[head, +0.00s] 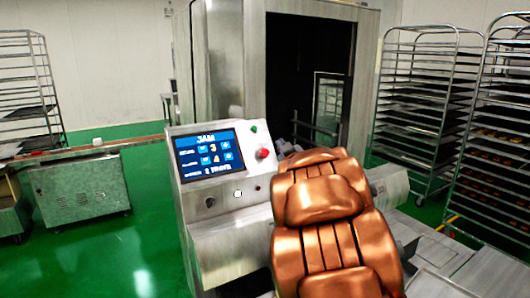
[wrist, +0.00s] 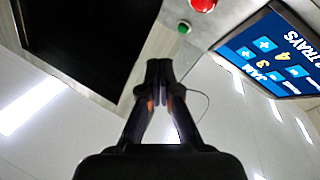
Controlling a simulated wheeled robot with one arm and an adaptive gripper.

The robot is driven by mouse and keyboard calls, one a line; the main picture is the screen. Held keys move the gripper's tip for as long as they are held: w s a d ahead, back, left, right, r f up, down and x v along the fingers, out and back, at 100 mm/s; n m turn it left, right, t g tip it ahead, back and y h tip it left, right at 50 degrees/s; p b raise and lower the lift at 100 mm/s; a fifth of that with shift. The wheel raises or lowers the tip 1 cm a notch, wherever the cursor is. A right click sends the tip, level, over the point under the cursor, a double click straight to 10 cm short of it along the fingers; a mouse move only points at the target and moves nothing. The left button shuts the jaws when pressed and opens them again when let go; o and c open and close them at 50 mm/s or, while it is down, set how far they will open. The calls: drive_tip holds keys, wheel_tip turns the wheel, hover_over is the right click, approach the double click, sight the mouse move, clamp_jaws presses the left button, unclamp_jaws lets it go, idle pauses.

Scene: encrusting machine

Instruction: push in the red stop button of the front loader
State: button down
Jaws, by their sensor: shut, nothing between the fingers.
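The red stop button (head: 263,153) is a round red knob on the right side of the slanted control panel (head: 178,166), below a small green button (head: 253,129). In the wrist view the red button (wrist: 203,4) is cut by the top edge, with the green button (wrist: 184,27) beside it. My gripper (wrist: 159,66) is shut and empty, its dark fingertips together, below and left of both buttons in that picture. The fingertips appear apart from the red button; their depth to the panel is hard to tell. In the head view my copper-coloured arm hides the gripper.
A lit screen (head: 209,155) sits left of the buttons. A large steel cabinet with a dark opening (head: 305,75) stands behind. Tray racks (head: 428,100) stand at the right and a low steel cabinet (head: 75,192) at the left. Green floor is clear left of the panel.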

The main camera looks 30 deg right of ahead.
sight(265, 153)
drive_tip(key=shift+w+d+r+n+t+y, duration=0.15)
drive_tip(key=shift+w+r+n+t+y, duration=0.2)
drive_tip(key=shift+r+t, duration=0.2)
drive_tip(key=shift+s, duration=0.1)
drive_tip(key=w+f+b, duration=0.4)
drive_tip(key=w+f, duration=0.1)
drive_tip(key=w, duration=0.2)
drive_tip(key=shift+d, duration=0.2)
drive_tip(key=shift+w+f+b, duration=0.15)
drive_tip(key=shift+w+b, duration=0.05)
drive_tip(key=shift+b, duration=0.1)
idle(1.3)
drive_tip(key=shift+w+f, duration=0.1)
drive_tip(key=shift+w, duration=0.15)
drive_tip(key=shift+w+f+b, duration=0.3)
drive_tip(key=shift+b, duration=0.1)
idle(0.9)
drive_tip(key=shift+r, duration=0.1)
drive_tip(key=shift+s+r, duration=0.5)
drive_tip(key=shift+s, duration=0.2)
